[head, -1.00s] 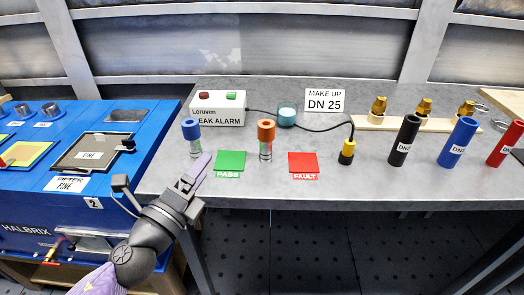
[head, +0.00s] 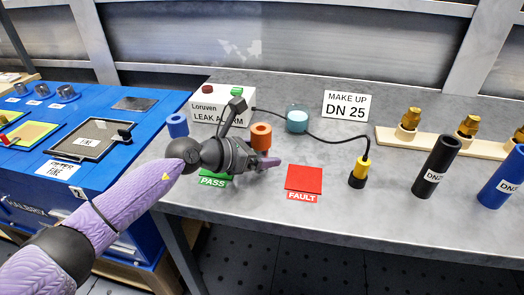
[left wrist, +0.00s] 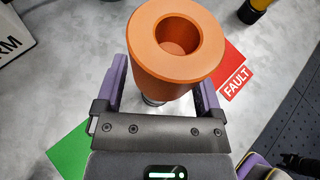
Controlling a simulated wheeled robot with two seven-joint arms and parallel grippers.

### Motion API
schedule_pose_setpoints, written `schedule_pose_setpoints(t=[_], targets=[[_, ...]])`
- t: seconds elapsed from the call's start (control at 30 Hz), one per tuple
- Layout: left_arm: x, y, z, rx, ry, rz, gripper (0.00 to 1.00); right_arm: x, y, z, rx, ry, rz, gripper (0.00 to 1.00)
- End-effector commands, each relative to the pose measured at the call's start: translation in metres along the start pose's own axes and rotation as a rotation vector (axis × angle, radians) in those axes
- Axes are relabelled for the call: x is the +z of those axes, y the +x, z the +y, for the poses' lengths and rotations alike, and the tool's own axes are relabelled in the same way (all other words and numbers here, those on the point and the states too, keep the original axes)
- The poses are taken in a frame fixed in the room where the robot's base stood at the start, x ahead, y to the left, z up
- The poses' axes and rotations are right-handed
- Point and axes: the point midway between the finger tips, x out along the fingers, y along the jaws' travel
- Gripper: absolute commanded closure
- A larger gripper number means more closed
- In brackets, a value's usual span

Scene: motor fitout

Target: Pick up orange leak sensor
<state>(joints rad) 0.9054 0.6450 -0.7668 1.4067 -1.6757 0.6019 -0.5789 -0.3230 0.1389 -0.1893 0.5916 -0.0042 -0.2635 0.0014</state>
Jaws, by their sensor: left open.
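The orange leak sensor (head: 261,135) stands upright on the grey table between the green PASS mat and the red FAULT mat. Its lower part is hidden behind my left gripper in the head view. My left gripper (head: 266,162) is open and low over the table at the sensor. In the left wrist view the orange sensor (left wrist: 176,50) stands between the two purple fingers of the gripper (left wrist: 160,88), which are spread on either side of it. I cannot tell whether a finger touches it. My right gripper is not clearly in the head view.
The blue sensor (head: 177,125) stands left of the gripper. The leak alarm box (head: 222,106) is behind it. The green PASS mat (head: 212,181) is partly under my arm. The red FAULT mat (head: 304,178) and the yellow-black probe (head: 359,172) with its cable are to the right.

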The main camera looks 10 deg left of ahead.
Motion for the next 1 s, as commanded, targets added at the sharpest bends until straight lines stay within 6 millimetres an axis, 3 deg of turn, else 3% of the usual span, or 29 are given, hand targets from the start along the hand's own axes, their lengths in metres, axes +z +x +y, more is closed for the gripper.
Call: schedule_pose_setpoints(t=[0.13, 0.53, 0.87, 1.0], targets=[[0.001, -0.001, 0.000, 0.001, 0.000, -0.001, 0.13, -0.005, -0.001, 0.005, 0.007, 0.000, 0.008, 0.41], [0.001, -0.001, 0.000, 0.001, -0.001, -0.001, 0.98, -0.008, -0.001, 0.011, 0.018, -0.002, 0.015, 0.41], [0.002, -0.002, 0.000, 0.001, 0.000, -0.003, 1.00, -0.004, -0.002, 0.006, 0.009, -0.001, 0.009, 0.41], [0.028, -0.013, 0.001, 0.003, 0.004, -0.006, 1.00, -0.005, -0.017, 0.002, 0.003, 0.001, 0.020, 0.41]])
